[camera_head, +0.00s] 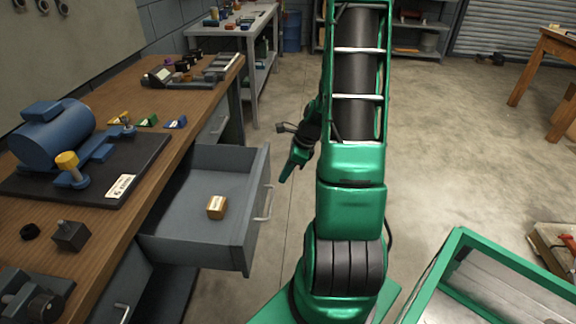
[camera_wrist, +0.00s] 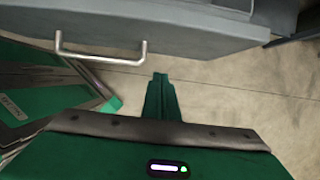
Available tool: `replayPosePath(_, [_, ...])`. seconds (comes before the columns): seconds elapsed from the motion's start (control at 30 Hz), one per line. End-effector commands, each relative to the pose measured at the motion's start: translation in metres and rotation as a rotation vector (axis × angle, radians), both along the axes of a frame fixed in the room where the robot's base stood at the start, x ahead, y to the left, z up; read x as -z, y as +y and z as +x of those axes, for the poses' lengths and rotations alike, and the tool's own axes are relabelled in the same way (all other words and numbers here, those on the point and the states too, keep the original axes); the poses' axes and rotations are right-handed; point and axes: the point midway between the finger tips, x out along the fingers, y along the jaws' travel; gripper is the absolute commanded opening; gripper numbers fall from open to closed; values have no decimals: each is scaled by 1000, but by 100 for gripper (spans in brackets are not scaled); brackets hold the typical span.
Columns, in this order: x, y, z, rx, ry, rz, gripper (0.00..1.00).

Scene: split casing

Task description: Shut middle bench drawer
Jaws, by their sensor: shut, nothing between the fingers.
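The middle bench drawer (camera_head: 198,244) is pulled well out from the bench in the head view. In the wrist view my gripper (camera_wrist: 160,78) is below and right of the handle, with bare floor around the fingertips.
The wooden bench top (camera_head: 95,232) holds a blue motor (camera_head: 52,138) on a dark plate and several small parts. Another drawer front (camera_head: 215,125) sits beyond the open one. A green-framed tray (camera_head: 440,270) stands at the lower right. The concrete floor (camera_head: 450,130) is mostly clear.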

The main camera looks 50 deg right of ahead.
Motion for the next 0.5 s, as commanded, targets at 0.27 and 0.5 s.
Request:
replayPosePath(0.27, [5,21,26,-3,-1,-1,0])
replayPosePath(0.5, [5,26,33,-2,0,-1,0])
